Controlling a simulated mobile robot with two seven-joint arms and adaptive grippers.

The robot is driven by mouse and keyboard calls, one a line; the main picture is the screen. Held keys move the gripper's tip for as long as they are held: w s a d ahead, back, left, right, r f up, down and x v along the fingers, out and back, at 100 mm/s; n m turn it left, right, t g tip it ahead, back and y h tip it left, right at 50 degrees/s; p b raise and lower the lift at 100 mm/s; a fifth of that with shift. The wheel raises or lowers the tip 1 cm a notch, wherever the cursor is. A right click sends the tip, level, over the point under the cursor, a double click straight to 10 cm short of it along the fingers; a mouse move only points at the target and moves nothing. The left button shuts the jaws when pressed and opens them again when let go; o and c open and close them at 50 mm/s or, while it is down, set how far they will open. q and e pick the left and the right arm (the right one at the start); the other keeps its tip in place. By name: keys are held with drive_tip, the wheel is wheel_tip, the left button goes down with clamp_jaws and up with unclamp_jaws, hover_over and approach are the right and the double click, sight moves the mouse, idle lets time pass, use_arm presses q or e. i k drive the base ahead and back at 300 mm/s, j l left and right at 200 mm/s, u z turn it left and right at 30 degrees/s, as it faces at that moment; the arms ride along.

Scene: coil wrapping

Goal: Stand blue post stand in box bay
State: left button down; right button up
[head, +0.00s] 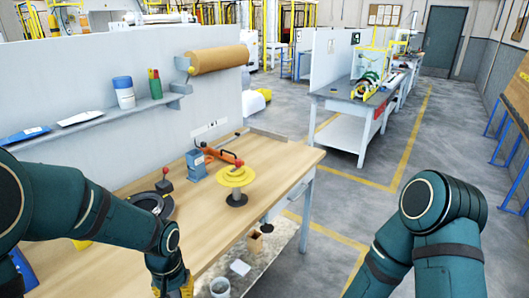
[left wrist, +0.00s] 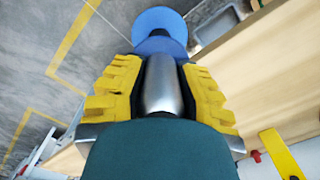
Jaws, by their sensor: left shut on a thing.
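My left gripper (head: 184,288) reaches down at the bottom edge of the head view, at the near edge of the workbench. In the left wrist view its yellow fingers (left wrist: 160,85) are shut on the grey metal post of the blue post stand (left wrist: 159,24). The stand's blue round end shows beyond the fingertips, over the grey floor and the bench edge. In the head view I cannot make out the stand. A small open brown box (head: 254,243) sits on the lower shelf; I cannot tell whether it is the box bay. My right gripper is out of view.
The wooden bench top (head: 285,172) holds a yellow disc stand (head: 236,178), an orange-handled tool (head: 222,155) and a dark round device (head: 152,203). A grey bucket (head: 220,288) and a white sheet (head: 240,267) are on the lower shelf (head: 268,262). The aisle at right is clear.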

sight(260, 144)
drive_tip(key=i+l+z, duration=0.2)
drive_tip(key=i+l, duration=0.8)
drive_tip(key=i+l+z, duration=0.15)
drive_tip(key=i+l, duration=0.85)
drive_tip(key=i+j, duration=0.8)
drive_tip(key=i, duration=0.2)
